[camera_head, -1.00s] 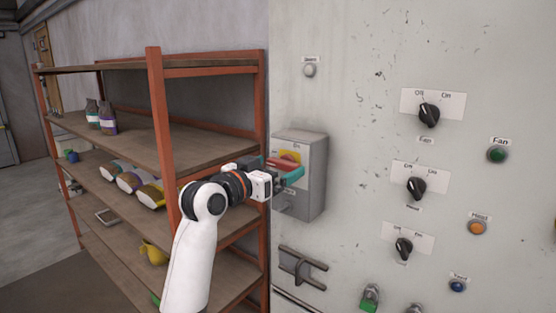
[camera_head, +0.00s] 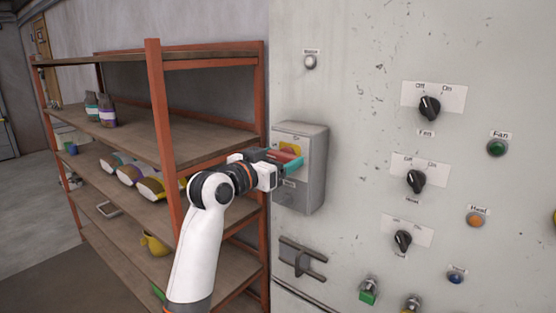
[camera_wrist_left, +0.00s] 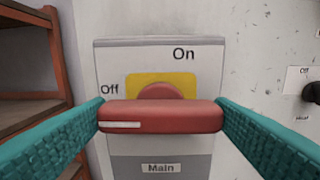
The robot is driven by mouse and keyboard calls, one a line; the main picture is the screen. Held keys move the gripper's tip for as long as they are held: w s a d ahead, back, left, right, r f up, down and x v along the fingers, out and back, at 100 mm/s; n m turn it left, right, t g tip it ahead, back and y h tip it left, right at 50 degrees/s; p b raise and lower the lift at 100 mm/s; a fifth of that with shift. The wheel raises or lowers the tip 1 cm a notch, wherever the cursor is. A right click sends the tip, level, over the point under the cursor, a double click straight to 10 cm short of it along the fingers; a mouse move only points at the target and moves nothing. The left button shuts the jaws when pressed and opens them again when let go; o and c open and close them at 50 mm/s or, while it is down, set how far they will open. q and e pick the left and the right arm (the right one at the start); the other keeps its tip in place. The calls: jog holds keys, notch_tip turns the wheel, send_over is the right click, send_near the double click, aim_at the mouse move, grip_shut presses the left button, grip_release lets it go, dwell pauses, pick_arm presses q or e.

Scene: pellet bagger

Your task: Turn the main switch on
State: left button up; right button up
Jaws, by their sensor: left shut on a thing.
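The main switch is a grey box (camera_head: 312,180) on the pale panel. In the left wrist view its red handle (camera_wrist_left: 160,117) lies level across a yellow plate (camera_wrist_left: 187,84). The white mark on the handle is at its left end, on the side of the "Off" label; "On" is printed above, to the right. My left gripper (camera_head: 287,163) is at the box front. Its teal fingers are at the two ends of the handle and shut on it. In the head view the gripper partly hides the handle. My right gripper is not in view.
Right of the box, the panel carries three black knobs, the top one (camera_head: 429,107) labelled Fan, and several lamps. A metal latch (camera_head: 301,258) is below the box. An orange-framed shelf (camera_head: 155,120) with bottles and bags stands close on the left, behind my arm.

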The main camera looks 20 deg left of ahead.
pick_arm(q)
jog(key=shift+f, duration=0.1)
jog(key=m+b, duration=0.1)
jog(key=m, duration=0.3)
jog(key=shift+m, duration=0.9)
jog(key=m, duration=0.2)
jog(key=shift+m+p, duration=0.3)
jog(key=shift+p, duration=0.1)
jog(key=m+p, duration=0.2)
jog(key=m, duration=0.2)
jog(key=shift+m, duration=0.3)
jog(key=m+p, duration=0.2)
jog(key=m, duration=0.1)
jog(key=shift+m, duration=0.3)
jog(key=shift+d+m+p, duration=0.1)
jog(key=shift+m+p, duration=0.4)
jog(key=shift+p, duration=0.05)
jog(key=shift+f, duration=0.1)
